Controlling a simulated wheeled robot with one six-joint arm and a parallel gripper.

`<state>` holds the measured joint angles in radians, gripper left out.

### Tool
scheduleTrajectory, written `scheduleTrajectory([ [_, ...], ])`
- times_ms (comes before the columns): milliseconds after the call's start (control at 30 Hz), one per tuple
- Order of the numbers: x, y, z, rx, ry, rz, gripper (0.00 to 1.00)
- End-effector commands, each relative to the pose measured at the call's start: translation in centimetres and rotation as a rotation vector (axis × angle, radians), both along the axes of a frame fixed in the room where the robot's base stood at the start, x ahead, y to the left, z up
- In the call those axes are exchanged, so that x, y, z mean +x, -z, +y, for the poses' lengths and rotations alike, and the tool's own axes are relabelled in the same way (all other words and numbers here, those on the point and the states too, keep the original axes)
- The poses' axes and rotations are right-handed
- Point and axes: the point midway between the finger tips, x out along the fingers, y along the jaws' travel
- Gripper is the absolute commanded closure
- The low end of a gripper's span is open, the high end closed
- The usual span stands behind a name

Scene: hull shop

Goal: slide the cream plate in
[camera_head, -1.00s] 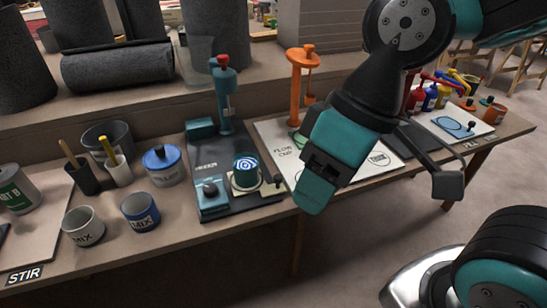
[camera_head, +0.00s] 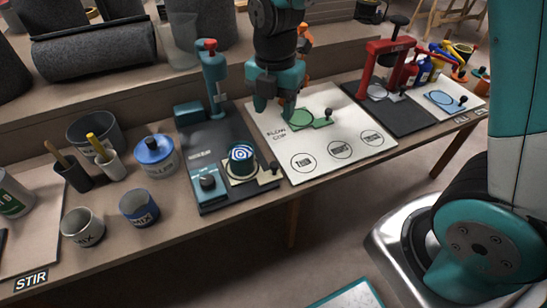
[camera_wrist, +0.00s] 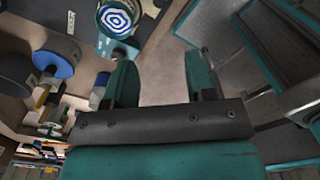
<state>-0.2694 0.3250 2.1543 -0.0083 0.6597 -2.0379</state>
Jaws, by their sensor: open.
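The cream plate (camera_head: 256,177) lies on a dark machine base (camera_head: 210,150) with a teal column. A tin with a blue-and-white spiral top (camera_head: 241,153) stands on the plate. A small dark knob (camera_head: 275,168) sticks out at the plate's right side. My gripper (camera_head: 275,108) points down, open and empty, beyond and right of the tin, near the left edge of the white flow-cup board (camera_head: 300,173). In the wrist view the spiral top (camera_wrist: 117,18) shows at the upper left, beyond the two spread fingers of my gripper (camera_wrist: 160,75).
A lidded blue-topped can (camera_head: 155,155), mix cups (camera_head: 139,208) and tool pots stand left of the machine. A red press (camera_head: 385,68) stands right of the flow-cup board. An orange stand shows partly behind my arm. The bench's front edge is largely clear.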

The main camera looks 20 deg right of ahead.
Motion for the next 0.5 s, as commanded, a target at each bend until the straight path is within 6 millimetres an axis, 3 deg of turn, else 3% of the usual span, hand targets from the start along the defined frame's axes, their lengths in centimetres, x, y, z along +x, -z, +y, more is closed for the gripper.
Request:
scheduleTrajectory([
  [167,0.3,1.6,0.0,-0.009,-0.046,0.004,0.50],
  [500,0.2,8.9,0.0,-0.009,-0.045,0.006,0.50],
])
